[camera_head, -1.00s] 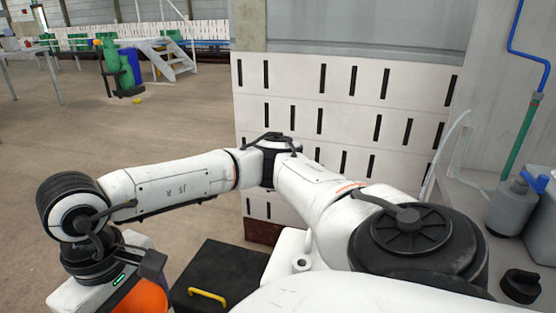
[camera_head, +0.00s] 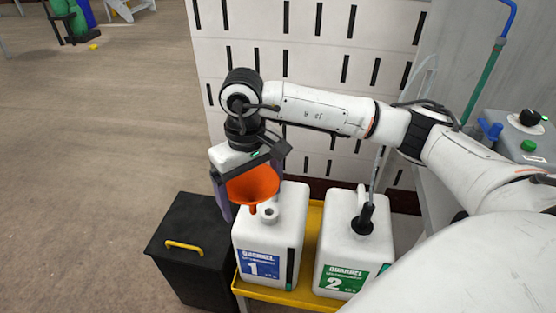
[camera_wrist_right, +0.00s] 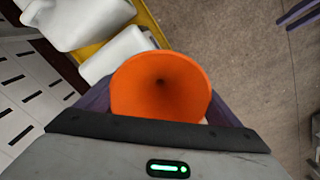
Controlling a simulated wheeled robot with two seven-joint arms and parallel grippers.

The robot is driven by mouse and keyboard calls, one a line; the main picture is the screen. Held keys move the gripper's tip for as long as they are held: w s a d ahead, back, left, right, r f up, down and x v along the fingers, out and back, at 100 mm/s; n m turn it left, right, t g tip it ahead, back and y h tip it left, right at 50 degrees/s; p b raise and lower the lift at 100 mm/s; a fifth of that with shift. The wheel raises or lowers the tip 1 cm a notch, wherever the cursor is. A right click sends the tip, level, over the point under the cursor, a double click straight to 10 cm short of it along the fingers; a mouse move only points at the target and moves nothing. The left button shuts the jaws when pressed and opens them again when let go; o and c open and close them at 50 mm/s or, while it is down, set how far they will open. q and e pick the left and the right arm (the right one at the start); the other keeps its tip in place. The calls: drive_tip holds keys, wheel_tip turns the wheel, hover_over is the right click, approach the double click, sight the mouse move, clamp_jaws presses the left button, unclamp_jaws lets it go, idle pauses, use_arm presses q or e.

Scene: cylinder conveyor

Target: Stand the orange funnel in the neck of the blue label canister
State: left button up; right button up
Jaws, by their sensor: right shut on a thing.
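My right gripper (camera_head: 250,183) is shut on the orange funnel (camera_head: 252,184), which has its wide mouth up and its spout down. The funnel also shows in the right wrist view (camera_wrist_right: 160,85), seen from above into its cone. The blue label canister (camera_head: 270,235) is white, marked 1, and stands upright. Its open neck (camera_head: 269,212) is just right of the funnel's spout in the head view. The spout looks apart from the neck; its height above the canister is hard to tell.
The green label canister (camera_head: 352,250), marked 2, stands to the right with a black nozzle and hose in its neck. Both canisters stand on a yellow tray (camera_head: 312,232). A black bin (camera_head: 195,240) with a yellow handle stands left. A slotted white wall is behind.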

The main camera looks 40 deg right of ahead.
use_arm(q)
drive_tip(key=r+p, duration=0.1)
drive_tip(key=a+r+p, duration=0.1)
drive_tip(key=shift+s+a+r, duration=0.15)
drive_tip(key=shift+r, duration=0.25)
use_arm(e)
drive_tip(key=w+d+f, duration=0.2)
drive_tip(key=w+d, duration=0.1)
drive_tip(key=d, duration=0.3)
drive_tip(key=shift+w+d+f, duration=0.3)
drive_tip(key=shift+d+f, duration=0.05)
drive_tip(key=shift+f, duration=0.05)
use_arm(q)
drive_tip(key=f+b, duration=0.2)
drive_tip(key=f, duration=0.1)
drive_tip(key=f+b, duration=0.1)
drive_tip(key=b, duration=0.1)
drive_tip(key=shift+d+f, duration=0.15)
drive_tip(key=shift+d, duration=0.1)
use_arm(e)
wheel_tip(320, 180, down, 5)
drive_tip(key=shift+s+r, duration=0.15)
drive_tip(key=shift+r, duration=0.05)
use_arm(q)
drive_tip(key=shift+f+b, duration=0.45)
drive_tip(key=shift+b, duration=0.1)
